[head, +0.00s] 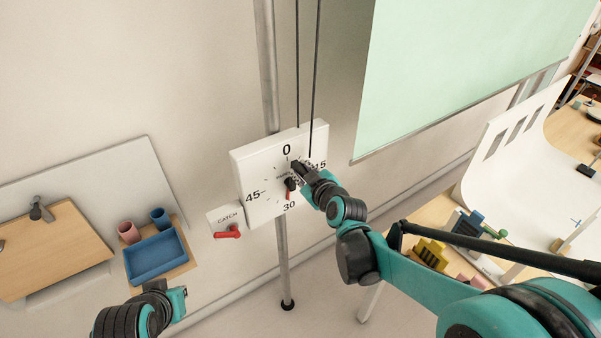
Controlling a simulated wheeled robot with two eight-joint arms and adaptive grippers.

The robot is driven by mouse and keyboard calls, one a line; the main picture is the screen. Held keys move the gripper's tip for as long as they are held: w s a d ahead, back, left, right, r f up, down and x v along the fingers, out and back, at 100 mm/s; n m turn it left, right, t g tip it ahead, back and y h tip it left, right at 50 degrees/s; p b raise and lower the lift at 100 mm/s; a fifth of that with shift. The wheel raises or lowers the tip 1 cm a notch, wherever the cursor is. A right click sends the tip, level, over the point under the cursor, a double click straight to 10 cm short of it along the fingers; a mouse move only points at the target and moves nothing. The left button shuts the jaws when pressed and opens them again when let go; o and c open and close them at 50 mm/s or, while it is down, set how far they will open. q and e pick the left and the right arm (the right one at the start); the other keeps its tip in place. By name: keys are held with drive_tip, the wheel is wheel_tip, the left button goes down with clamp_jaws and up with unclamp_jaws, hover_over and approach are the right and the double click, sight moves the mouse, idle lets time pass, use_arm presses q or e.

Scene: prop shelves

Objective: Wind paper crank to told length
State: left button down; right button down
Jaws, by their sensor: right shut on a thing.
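The white dial box (248,170) is fixed to an upright pole and carries the marks 0, 15, 30 and 45. A dark hub with a red pointer (289,194) sits at its middle, and the pointer is directed down near 30. My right gripper (299,171) is at the dial's face, shut on the crank handle, which it mostly hides. The pale green paper (465,75) hangs at the upper right. The catch, a red lever (229,232) on a plate marked CATCH, is below left of the dial. My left gripper (180,296) is low at the left, apart from everything; its fingers are unclear.
Two dark cords (314,80) run up from the dial box. A blue tray (157,255) with a pink cup (129,232) and a blue cup (160,218) is at the left. A table at the right holds yellow (430,253) and blue items.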

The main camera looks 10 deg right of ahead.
use_arm(q)
drive_tip(key=shift+s+a, duration=0.15)
drive_tip(key=shift+a, duration=0.15)
use_arm(e)
drive_tip(key=shift+s+a, duration=0.1)
drive_tip(key=shift+a, duration=0.3)
drive_tip(key=c, duration=1.7)
unclamp_jaws()
drive_tip(key=shift+f, duration=0.1)
drive_tip(key=o, duration=0.4)
use_arm(q)
drive_tip(key=shift+a+f, duration=0.1)
use_arm(e)
drive_tip(key=v, duration=1.1)
drive_tip(key=shift+s+d, duration=0.1)
drive_tip(key=shift+s, duration=0.25)
